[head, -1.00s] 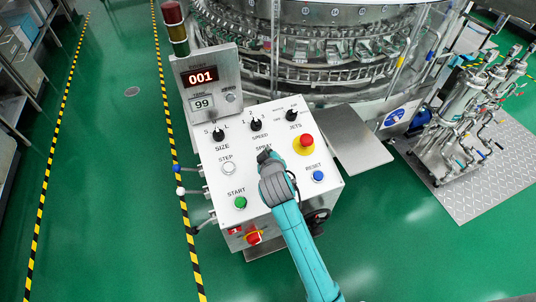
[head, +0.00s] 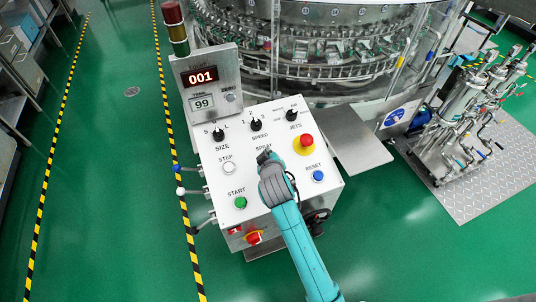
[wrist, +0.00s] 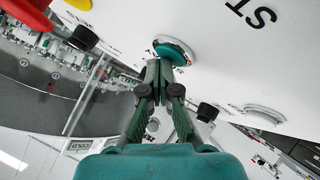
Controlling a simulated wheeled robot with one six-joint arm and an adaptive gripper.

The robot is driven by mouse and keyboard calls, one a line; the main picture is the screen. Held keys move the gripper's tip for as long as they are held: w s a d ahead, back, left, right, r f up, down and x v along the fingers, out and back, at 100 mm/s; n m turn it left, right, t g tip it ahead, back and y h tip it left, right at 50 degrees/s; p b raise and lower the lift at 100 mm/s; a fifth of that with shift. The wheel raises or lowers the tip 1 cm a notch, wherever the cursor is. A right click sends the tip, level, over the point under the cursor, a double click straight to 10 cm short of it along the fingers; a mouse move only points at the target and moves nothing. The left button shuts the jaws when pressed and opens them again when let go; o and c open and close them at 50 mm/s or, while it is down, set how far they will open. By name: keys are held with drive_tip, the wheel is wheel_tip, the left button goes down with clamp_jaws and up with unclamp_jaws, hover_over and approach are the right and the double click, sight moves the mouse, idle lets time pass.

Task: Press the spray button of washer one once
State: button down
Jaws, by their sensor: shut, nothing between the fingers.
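The white control panel (head: 215,175) of the washer fills the middle of the head view. The SPRAY label (head: 263,147) is partly covered by my gripper (head: 264,155). The spray button is hidden behind my gripper there. In the wrist view a green round button (wrist: 174,50) with a metal ring shows right at the tips of my gripper (wrist: 160,72). My gripper is shut and empty, its tips overlapping the button's near edge. I cannot tell if they touch it.
Around it sit the white STEP button (head: 228,167), the green START button (head: 240,202), the blue RESET button (head: 318,175) and the red emergency stop (head: 306,141) on yellow. Black knobs (head: 256,125) line the panel top. A display (head: 200,77) reads 001. The rotary washer (head: 330,70) stands behind.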

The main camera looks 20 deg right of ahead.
drive_tip(key=shift+r, duration=0.1)
drive_tip(key=shift+s+r, duration=0.25)
drive_tip(key=shift+r, duration=0.45)
drive_tip(key=r, duration=0.2)
drive_tip(key=s+r, duration=0.1)
drive_tip(key=r, duration=0.2)
drive_tip(key=shift+s, duration=0.15)
idle(0.4)
